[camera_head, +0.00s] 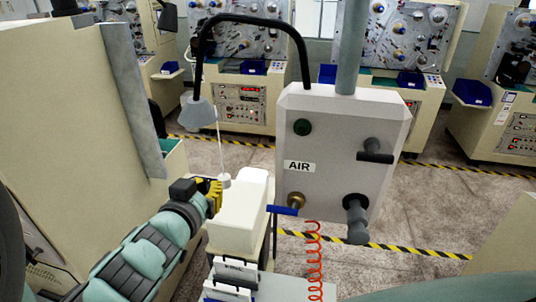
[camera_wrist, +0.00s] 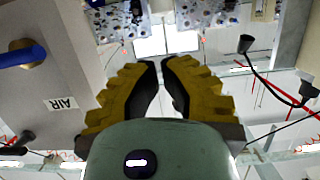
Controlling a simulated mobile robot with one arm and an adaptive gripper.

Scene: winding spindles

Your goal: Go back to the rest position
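My gripper (camera_head: 215,192) has yellow, ridged fingers and is left of centre in the head view, at the end of my pale green arm. It is beside the upper left of a white box-like block (camera_head: 240,212) and close to a small white piece hanging on a thin cord (camera_head: 224,180). I cannot tell whether it touches either. In the wrist view the gripper (camera_wrist: 161,64) has its fingertips nearly together with nothing seen between them. A narrow gap shows lower down between the dark pads.
A grey AIR box (camera_head: 335,150) with valves stands right of the gripper; it also shows in the wrist view (camera_wrist: 60,85). A grey lamp head (camera_head: 198,112) hangs above on a black bent tube. A tall cream cabinet (camera_head: 70,130) is at the left. Winding machines line the back.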

